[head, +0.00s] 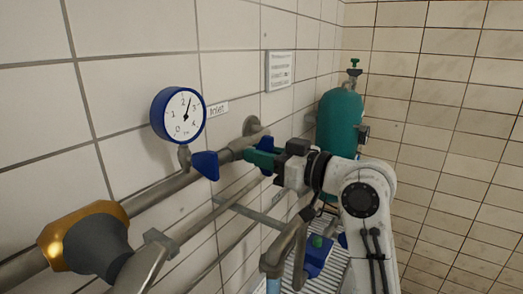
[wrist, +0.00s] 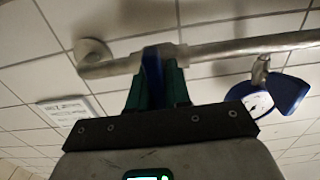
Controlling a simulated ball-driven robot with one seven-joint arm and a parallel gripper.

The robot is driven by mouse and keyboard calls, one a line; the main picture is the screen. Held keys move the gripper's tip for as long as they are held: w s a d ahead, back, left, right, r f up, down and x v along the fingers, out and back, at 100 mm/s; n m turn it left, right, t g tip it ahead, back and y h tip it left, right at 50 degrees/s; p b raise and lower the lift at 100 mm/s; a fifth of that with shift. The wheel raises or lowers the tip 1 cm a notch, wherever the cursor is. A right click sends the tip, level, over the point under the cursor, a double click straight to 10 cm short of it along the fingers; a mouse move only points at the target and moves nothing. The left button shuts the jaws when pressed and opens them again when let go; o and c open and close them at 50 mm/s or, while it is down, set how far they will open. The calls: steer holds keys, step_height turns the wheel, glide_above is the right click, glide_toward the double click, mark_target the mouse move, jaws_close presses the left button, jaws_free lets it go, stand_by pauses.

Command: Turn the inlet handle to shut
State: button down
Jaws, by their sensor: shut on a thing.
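My gripper (head: 262,158) has green fingers and is shut on a blue handle (head: 266,141) on the grey wall pipe. Blue shows above and below the fingers in the head view; the middle of the handle is hidden. In the wrist view, the blue handle (wrist: 153,72) stands between the green fingers (wrist: 155,88) and appears to lie across the pipe (wrist: 220,52). A small label reading "Inlet" (head: 217,108) is on the wall just above left of it.
A blue-rimmed gauge (head: 179,115) stands on the pipe to the left, its needle between 2 and 3. A blue cone-shaped piece (head: 205,165) is beside it. A teal cylinder (head: 340,120) stands behind my arm. A gold and grey fitting (head: 92,240) is at near left.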

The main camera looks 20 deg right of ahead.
steer(key=shift+a+r, duration=0.1)
steer(key=shift+r, duration=0.15)
stand_by(0.3)
steer(key=c, duration=1.2)
jaws_free()
steer(key=shift+o, duration=0.2)
